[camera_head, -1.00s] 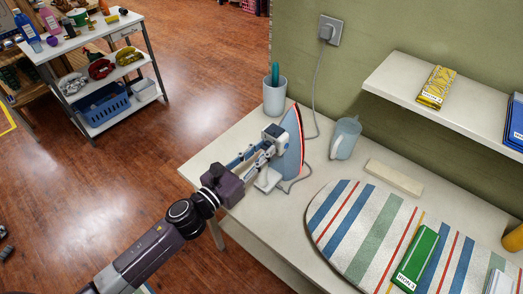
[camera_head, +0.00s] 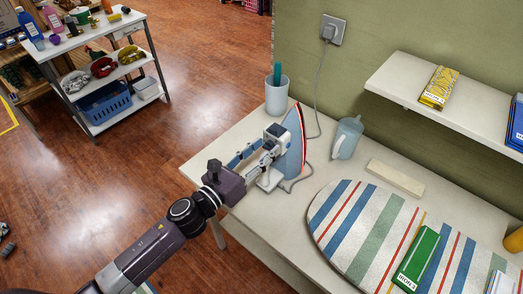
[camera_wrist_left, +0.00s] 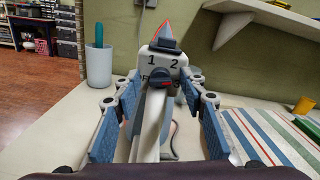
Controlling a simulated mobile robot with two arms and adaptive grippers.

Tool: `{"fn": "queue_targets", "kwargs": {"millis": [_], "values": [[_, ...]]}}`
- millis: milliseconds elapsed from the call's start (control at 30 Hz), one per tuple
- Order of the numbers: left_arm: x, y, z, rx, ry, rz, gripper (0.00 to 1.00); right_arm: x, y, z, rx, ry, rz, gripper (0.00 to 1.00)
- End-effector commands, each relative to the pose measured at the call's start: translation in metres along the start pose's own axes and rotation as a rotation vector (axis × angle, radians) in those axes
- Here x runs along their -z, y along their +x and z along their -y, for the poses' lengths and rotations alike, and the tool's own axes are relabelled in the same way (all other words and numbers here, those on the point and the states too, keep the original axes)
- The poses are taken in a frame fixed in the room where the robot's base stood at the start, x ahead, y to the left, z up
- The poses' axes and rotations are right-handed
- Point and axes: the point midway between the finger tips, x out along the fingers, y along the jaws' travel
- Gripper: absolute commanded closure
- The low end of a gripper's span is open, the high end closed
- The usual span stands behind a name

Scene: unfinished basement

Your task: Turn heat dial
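The iron (camera_head: 292,142) stands upright on the table, with its red-edged soleplate facing right. In the left wrist view the iron (camera_wrist_left: 168,58) shows its end face marked 1 and 2, plus partly covered lettering. A dark dial (camera_wrist_left: 160,84) with a red mark sits below the numbers. The pale handle (camera_wrist_left: 152,125) runs down toward the camera. My left gripper (camera_head: 262,153) is at the iron's left side. In the wrist view its fingers (camera_wrist_left: 158,112) are spread on both sides of the handle and dial, with visible gaps. My right gripper is out of view.
A cup (camera_head: 277,97) stands behind the iron, and a blue-grey jug (camera_head: 346,138) stands to its right. A cord runs to the wall socket (camera_head: 331,30). The striped ironing pad (camera_head: 345,225) covers the table's right part. A shelf (camera_head: 400,75) overhangs the back.

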Motion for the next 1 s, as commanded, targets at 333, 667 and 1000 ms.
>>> {"fn": "queue_targets", "kwargs": {"millis": [333,667,1000], "values": [[0.002,-0.034,0.0,-0.002,-0.001,-0.003,0.62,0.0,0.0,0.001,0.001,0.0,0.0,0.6],[0.002,-0.089,0.0,-0.001,-0.003,-0.003,0.62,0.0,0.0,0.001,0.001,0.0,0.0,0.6],[0.001,-0.118,0.0,-0.001,-0.001,-0.001,0.62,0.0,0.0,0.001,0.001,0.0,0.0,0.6]]}}
